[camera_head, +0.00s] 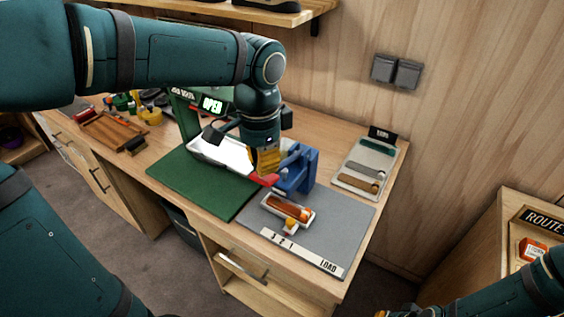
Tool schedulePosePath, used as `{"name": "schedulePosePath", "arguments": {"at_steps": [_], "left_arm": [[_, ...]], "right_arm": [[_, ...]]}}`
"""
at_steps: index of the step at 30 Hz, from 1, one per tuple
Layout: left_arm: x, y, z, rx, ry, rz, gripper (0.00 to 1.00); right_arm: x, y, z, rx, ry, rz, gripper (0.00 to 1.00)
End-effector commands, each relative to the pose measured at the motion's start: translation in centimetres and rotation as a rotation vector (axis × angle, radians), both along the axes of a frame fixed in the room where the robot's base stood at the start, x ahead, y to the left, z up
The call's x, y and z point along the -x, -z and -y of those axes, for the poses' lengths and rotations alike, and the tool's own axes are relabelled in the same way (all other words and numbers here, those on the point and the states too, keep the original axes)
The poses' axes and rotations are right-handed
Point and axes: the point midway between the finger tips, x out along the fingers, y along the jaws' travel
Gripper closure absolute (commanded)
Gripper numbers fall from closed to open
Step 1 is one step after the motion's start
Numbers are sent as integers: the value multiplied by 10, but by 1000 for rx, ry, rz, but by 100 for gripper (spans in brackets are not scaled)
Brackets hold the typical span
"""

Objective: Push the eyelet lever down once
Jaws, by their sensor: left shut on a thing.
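The eyelet press (306,168) is a blue body standing on the workbench, at the back edge of the grey mat. Its lever has a red handle (268,181) that points to the left, low over the gap between the green and grey mats. My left gripper (264,173) comes down from above and is shut on the red handle, covering part of it. My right gripper (382,314) barely shows at the bottom edge. Its fingers are mostly cut off.
A small tray (270,203) with an orange-brown piece lies on the grey mat (338,217), before a strip marked LOAD. A green mat (190,183) lies left. A sample tray (343,182) stands right. A wooden tray (100,131) and tools lie far left.

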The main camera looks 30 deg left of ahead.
Motion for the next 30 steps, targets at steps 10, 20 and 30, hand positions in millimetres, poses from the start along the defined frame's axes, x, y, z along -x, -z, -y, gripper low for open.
{"name": "schedulePosePath", "arguments": {"at_steps": [10, 20, 30], "left_arm": [[1, 18, 0, -1, -1, -1, 100], [2, 33, 0, 0, -1, -1, 100], [2, 49, 0, 0, -1, -1, 100]], "right_arm": [[3, 13, 0, -2, -6, -6, 100], [2, 23, 0, -1, -6, -5, 100], [0, 34, 0, 0, -5, 1, 100]]}}
